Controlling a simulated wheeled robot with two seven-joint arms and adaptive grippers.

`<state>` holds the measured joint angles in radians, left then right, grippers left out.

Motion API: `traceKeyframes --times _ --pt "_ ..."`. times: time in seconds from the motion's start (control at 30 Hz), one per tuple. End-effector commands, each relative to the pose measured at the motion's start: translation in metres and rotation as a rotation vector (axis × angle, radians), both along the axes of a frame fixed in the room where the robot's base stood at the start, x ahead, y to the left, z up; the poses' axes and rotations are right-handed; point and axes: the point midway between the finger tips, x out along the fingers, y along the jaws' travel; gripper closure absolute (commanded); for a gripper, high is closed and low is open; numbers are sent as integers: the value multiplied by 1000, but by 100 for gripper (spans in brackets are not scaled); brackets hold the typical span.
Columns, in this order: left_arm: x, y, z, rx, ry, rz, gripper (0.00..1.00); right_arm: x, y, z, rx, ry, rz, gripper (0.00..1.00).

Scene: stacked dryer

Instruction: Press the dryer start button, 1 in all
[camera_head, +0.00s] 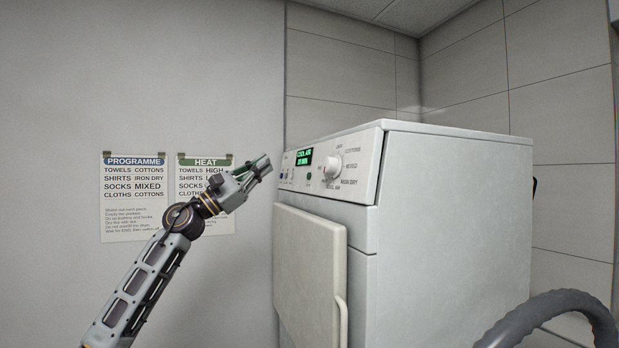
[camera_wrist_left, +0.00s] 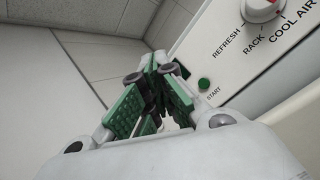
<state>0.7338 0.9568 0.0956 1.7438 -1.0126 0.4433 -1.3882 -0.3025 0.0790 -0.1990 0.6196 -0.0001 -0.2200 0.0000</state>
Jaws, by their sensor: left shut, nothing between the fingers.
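The white dryer (camera_head: 440,220) stands right of centre, its control panel (camera_head: 362,150) facing left toward my arm. The panel has a lit green display (camera_head: 304,157), a white dial (camera_head: 332,166) and a small green button (camera_head: 309,175). In the left wrist view the green start button (camera_wrist_left: 204,84) sits above the word START, below the dial (camera_wrist_left: 262,8). My left gripper (camera_head: 265,163) is shut and empty, left of the panel in the head view. In the wrist view its green-padded fingertips (camera_wrist_left: 160,68) appear left of the button, apart from it in the picture. My right gripper is not in view.
The dryer's closed door (camera_head: 308,265) has a handle (camera_head: 342,320) on its right edge. Two posters, PROGRAMME (camera_head: 134,200) and HEAT (camera_head: 206,215), hang on the wall behind my left arm. A grey ribbed hose (camera_head: 560,305) curves at lower right.

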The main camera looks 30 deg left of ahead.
Motion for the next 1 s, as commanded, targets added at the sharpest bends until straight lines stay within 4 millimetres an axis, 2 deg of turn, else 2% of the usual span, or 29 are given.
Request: traceKeyframes --times 0.13,0.37,1.0 --pt "0 0 0 0 0 0 100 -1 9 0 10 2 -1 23" --pt "6 -4 0 -1 1 -1 100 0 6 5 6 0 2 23" --pt "46 -40 -8 -2 1 -2 100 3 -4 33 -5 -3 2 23"
